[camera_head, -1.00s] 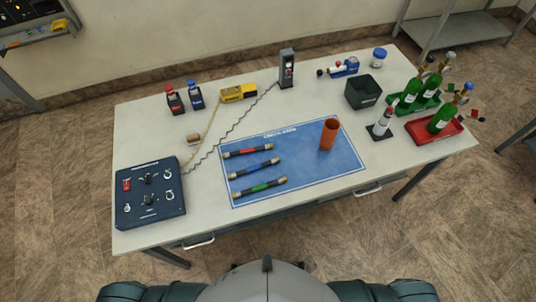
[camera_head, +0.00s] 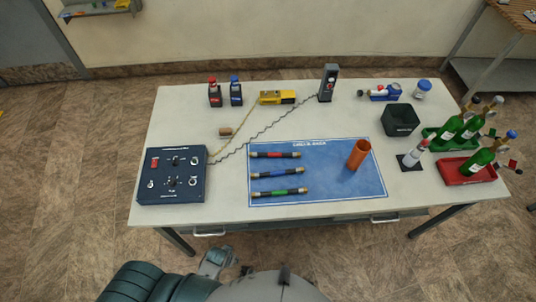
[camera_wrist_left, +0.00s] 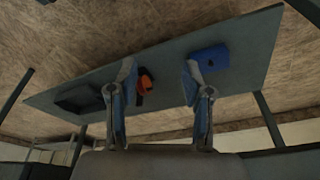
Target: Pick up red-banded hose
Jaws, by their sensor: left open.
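The red-banded hose (camera_head: 275,155) is a short dark tube with light ends and a red band. It lies on the blue mat (camera_head: 325,190), farthest back of the hoses there. A blue-banded hose (camera_head: 276,172) and a green-banded hose (camera_head: 280,192) lie in front of it. My left gripper (camera_head: 217,258) is low in front of the table's near edge, well away from the hose. In the left wrist view its two fingers (camera_wrist_left: 160,85) are spread with nothing held between them. The red-banded hose cannot be made out in that view. My right gripper is not in view.
A dark control box (camera_head: 172,176) sits left of the mat. Green bottles in trays (camera_head: 468,170) stand at the right. The table's front edge (camera_head: 225,224) lies beyond my left gripper.

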